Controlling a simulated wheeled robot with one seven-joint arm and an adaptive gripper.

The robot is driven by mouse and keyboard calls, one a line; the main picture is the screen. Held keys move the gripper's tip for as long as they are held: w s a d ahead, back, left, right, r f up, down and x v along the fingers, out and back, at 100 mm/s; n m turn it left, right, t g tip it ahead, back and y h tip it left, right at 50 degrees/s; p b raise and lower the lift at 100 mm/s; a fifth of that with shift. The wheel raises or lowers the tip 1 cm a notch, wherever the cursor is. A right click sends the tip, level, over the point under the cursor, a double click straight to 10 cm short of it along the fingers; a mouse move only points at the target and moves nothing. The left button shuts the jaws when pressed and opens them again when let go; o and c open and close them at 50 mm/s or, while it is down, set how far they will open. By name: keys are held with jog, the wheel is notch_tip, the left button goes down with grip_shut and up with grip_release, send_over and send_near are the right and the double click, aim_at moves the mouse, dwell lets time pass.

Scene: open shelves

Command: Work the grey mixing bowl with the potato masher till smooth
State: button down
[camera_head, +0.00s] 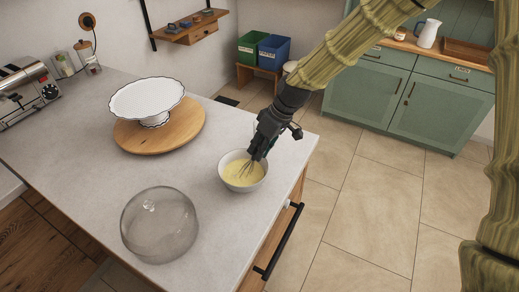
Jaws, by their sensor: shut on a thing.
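A light grey-white bowl (241,189) stands near the right edge of the pale worktop, with a smooth-looking yellow mixture (238,177) in it. My gripper (258,150) is just above the bowl's back right rim, pointing down. It is shut on a utensil that looks like a wire whisk (249,168), not a potato masher. The whisk's looped end is down in the yellow mixture, slightly tilted. Its handle is mostly hidden by my gripper. No potato masher shows.
A white scalloped cake stand (147,99) is on a round wooden board (190,127) behind the bowl to the left. A clear glass dome (160,224) stands in front left. A toaster (24,88) and jars are far left. A black drawer handle (277,243) juts below the worktop edge.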

jog(key=shift+s, duration=0.15)
jog(key=shift+s+a, duration=0.25)
jog(key=shift+w, duration=0.15)
jog(key=shift+w+d+p, duration=0.3)
jog(key=shift+a, duration=0.2)
jog(key=shift+s+a, duration=0.15)
jog(key=shift+a, duration=0.35)
jog(key=shift+s, duration=0.15)
